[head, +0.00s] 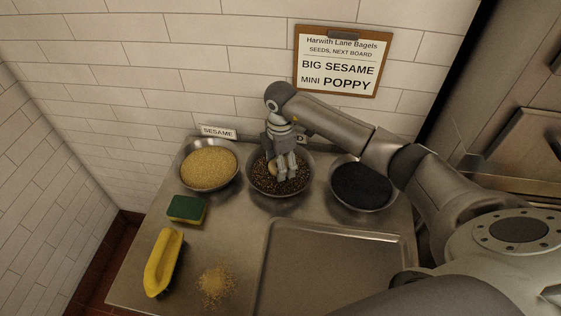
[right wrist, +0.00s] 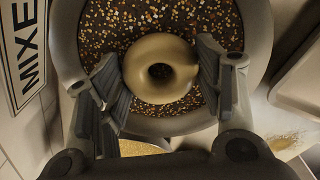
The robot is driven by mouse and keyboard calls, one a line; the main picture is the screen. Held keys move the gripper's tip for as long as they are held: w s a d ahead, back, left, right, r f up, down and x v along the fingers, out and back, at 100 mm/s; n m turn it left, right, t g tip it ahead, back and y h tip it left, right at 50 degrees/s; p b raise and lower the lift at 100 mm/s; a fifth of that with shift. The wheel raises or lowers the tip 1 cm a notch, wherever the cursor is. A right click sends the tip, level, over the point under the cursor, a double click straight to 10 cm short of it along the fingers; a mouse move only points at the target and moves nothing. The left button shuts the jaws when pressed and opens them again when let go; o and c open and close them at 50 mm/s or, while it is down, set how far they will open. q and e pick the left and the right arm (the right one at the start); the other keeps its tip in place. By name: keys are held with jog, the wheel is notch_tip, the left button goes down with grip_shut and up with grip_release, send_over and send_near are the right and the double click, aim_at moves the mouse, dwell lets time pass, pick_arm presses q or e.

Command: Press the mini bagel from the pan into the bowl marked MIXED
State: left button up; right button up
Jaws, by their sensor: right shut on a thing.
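The mini bagel (right wrist: 160,50), a pale plain ring, is between the fingers of my right gripper (right wrist: 165,85), which is shut on it. The gripper (head: 285,175) points down into the middle bowl (head: 280,195), which holds mixed light and dark seeds. In the right wrist view its rim (right wrist: 258,45) surrounds the bagel, and its label (right wrist: 28,60) shows "MIXE", the rest cut off. I cannot tell whether the bagel's underside touches the seeds. The pan (head: 340,255) at the front right looks empty. My left gripper is not in view.
A bowl of sesame (head: 209,167) stands left, a bowl of black seeds (head: 362,186) right. A green and yellow sponge (head: 187,209), a yellow-handled tool (head: 163,262) and spilled seeds (head: 215,285) lie in front. A wall board (head: 340,62) reads "BIG SESAME, MINI POPPY".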

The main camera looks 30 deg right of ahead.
jog(key=shift+f+b, duration=0.3)
jog(key=shift+f, duration=0.15)
dwell(0.4)
jog(key=shift+r, duration=0.15)
dwell(0.7)
notch_tip(320, 180, up, 10)
jog(key=p, duration=0.7)
jog(key=shift+p, duration=0.4)
